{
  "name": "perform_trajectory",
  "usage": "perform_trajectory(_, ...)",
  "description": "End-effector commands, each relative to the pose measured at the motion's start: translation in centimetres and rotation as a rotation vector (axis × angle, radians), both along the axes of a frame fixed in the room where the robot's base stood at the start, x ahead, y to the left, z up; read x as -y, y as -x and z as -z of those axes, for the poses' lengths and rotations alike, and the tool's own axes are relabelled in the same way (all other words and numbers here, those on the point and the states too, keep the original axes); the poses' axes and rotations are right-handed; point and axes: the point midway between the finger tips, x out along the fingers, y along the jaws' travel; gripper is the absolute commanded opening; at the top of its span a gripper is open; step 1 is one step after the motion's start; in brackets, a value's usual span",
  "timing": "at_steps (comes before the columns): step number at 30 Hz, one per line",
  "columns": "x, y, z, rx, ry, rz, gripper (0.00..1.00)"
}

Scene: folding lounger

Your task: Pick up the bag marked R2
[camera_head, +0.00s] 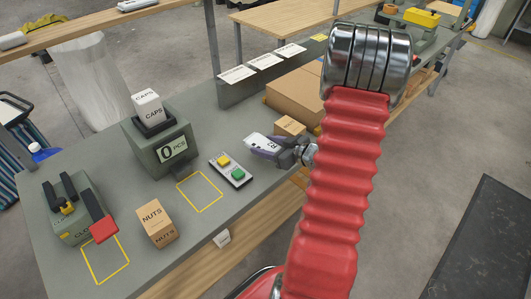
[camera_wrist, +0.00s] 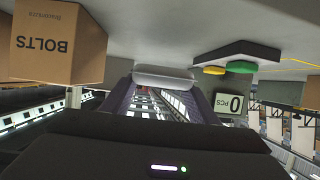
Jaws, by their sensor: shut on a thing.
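In the head view, the small white bag marked R2 (camera_head: 270,143) is at my gripper (camera_head: 264,149), above the grey bench to the right of the button box. My gripper's dark purple fingers are shut on the bag. In the wrist view, the pale bag (camera_wrist: 165,76) lies across between the fingertips of my gripper (camera_wrist: 163,92). Most of the bag's printed face is hidden in that view. The bag looks clear of the bench top, but the exact gap is hard to judge.
A button box (camera_head: 231,168) with yellow and green buttons is close by. A BOLTS box (camera_wrist: 58,42) is near the gripper. A NUTS box (camera_head: 157,222) stands in front. Yellow outlined squares (camera_head: 200,191) are bare.

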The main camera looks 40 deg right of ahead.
Motion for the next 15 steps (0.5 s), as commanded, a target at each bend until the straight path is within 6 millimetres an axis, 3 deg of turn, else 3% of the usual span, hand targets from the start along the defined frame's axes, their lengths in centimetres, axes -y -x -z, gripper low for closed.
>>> perform_trajectory(6,0.0,0.0,-3.1,0.002,0.002,-0.001,0.32)
perform_trajectory(15,0.0,0.0,-4.9,0.000,0.000,0.000,0.32)
